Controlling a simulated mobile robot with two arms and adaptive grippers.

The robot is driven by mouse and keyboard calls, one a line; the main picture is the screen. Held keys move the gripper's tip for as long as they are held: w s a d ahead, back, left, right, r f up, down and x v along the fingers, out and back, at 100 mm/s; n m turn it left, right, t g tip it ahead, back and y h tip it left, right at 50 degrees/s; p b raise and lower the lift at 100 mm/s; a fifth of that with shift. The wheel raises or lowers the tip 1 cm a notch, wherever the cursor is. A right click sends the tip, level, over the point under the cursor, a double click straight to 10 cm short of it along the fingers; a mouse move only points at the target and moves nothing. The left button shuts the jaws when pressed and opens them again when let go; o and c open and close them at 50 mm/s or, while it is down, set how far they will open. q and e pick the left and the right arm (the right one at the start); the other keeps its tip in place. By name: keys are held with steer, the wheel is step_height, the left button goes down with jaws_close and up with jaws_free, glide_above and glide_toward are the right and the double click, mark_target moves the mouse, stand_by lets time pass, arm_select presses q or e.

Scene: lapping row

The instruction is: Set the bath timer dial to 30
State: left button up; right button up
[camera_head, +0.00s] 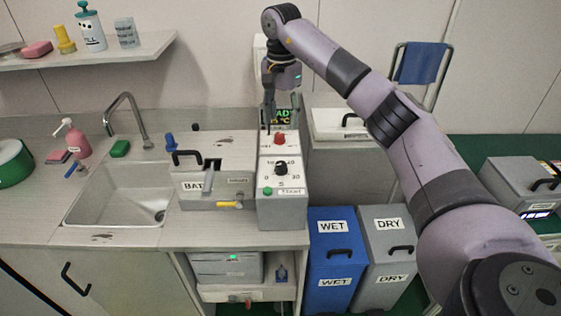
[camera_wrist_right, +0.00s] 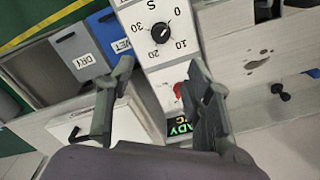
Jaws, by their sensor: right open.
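The bath timer dial (camera_head: 281,168) is a black round knob on the sloped face of a grey control box (camera_head: 283,208). It is marked 0, 10, 20 and 30. In the right wrist view the dial (camera_wrist_right: 160,33) is turned round, with 30 at its left and 0 at its upper right. Its white mark seems to point toward the 0, but it is small. My right gripper (camera_head: 269,118) hangs pointing down behind the dial, near the lit display. In the wrist view its fingers (camera_wrist_right: 160,78) are apart with nothing held. My left gripper is out of view.
A red button (camera_head: 279,139) and a green start button (camera_head: 267,191) flank the dial on the box. The lit display (camera_head: 284,117) stands behind. A lidded bath (camera_head: 215,185) with a black handle is left of the box. Wet (camera_head: 332,252) and dry (camera_head: 385,255) bins stand right.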

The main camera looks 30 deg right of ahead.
mark_target(281, 163)
step_height(281, 163, down, 16)
steer(key=p, duration=0.3)
steer(key=shift+r, duration=0.25)
jaws_close()
stand_by(0.4)
